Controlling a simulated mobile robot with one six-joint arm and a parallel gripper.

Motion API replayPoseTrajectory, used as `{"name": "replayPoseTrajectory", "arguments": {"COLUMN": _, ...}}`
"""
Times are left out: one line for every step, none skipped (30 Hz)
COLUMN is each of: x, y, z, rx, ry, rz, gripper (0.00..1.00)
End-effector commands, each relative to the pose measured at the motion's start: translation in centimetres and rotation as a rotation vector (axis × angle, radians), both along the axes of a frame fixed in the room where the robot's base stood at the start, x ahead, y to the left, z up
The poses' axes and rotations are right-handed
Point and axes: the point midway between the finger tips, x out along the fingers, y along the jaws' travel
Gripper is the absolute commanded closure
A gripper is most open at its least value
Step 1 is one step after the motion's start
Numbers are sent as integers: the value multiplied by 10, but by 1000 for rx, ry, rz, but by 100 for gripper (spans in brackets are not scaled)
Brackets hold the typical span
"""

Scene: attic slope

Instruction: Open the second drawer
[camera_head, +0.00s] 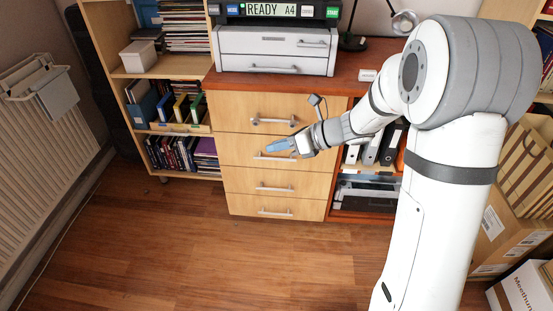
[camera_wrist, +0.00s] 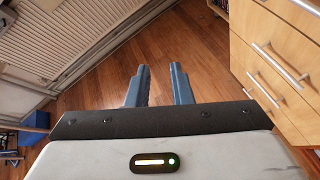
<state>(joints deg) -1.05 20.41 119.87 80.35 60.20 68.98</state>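A light wood drawer cabinet (camera_head: 232,185) has a column of closed drawers with silver bar handles. The second drawer from the top (camera_head: 234,147) is shut; its handle (camera_head: 262,157) is partly hidden by my gripper in the head view. My gripper (camera_head: 274,146) has blue fingers that point left, across the front of the second drawer, apparently just in front of it. In the wrist view my gripper (camera_wrist: 160,84) has its two fingers apart, with only floor between them. Drawer fronts and handles (camera_wrist: 280,62) stand to their right there, clear of the fingers.
A printer (camera_head: 275,50) stands on the cabinet top. Shelves with books (camera_head: 180,155) are at the left and binders (camera_head: 373,146) at the right. Cardboard boxes (camera_head: 505,235) stand far right and a radiator (camera_head: 45,120) far left. The wooden floor (camera_head: 200,260) in front is clear.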

Motion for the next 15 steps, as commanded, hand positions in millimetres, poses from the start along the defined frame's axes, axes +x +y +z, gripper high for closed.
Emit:
{"name": "replayPoseTrajectory", "arguments": {"x": 24, "y": 5, "z": -47, "rx": 86, "ry": 115, "rz": -107, "gripper": 80}}
{"name": "replayPoseTrajectory", "arguments": {"x": 38, "y": 7, "z": -63, "rx": 142, "ry": 185, "rz": -176, "gripper": 80}}
{"name": "replayPoseTrajectory", "arguments": {"x": 57, "y": 8, "z": -84, "rx": 220, "ry": 280, "rz": -266, "gripper": 80}}
{"name": "replayPoseTrajectory", "arguments": {"x": 71, "y": 9, "z": -101, "rx": 278, "ry": 348, "rz": -332, "gripper": 80}}
{"name": "replayPoseTrajectory", "arguments": {"x": 85, "y": 8, "z": -118, "rx": 337, "ry": 416, "rz": -395, "gripper": 80}}
{"name": "replayPoseTrajectory", "arguments": {"x": 101, "y": 7, "z": -140, "rx": 412, "ry": 501, "rz": -476, "gripper": 80}}
{"name": "replayPoseTrajectory", "arguments": {"x": 113, "y": 5, "z": -156, "rx": 467, "ry": 561, "rz": -531, "gripper": 80}}
{"name": "replayPoseTrajectory", "arguments": {"x": 124, "y": 3, "z": -171, "rx": 521, "ry": 618, "rz": -585, "gripper": 80}}
{"name": "replayPoseTrajectory", "arguments": {"x": 137, "y": -1, "z": -191, "rx": 589, "ry": 688, "rz": -649, "gripper": 80}}
{"name": "replayPoseTrajectory", "arguments": {"x": 146, "y": -4, "z": -205, "rx": 637, "ry": 735, "rz": -692, "gripper": 80}}
{"name": "replayPoseTrajectory", "arguments": {"x": 154, "y": -6, "z": -217, "rx": 680, "ry": 775, "rz": -731, "gripper": 80}}
{"name": "replayPoseTrajectory", "arguments": {"x": 162, "y": -10, "z": -233, "rx": 734, "ry": 825, "rz": -778, "gripper": 80}}
{"name": "replayPoseTrajectory", "arguments": {"x": 168, "y": -13, "z": -242, "rx": 769, "ry": 857, "rz": -806, "gripper": 80}}
{"name": "replayPoseTrajectory", "arguments": {"x": 173, "y": -16, "z": -250, "rx": 800, "ry": 883, "rz": -832, "gripper": 80}}
{"name": "replayPoseTrajectory", "arguments": {"x": 177, "y": -19, "z": -259, "rx": 835, "ry": 913, "rz": -859, "gripper": 80}}
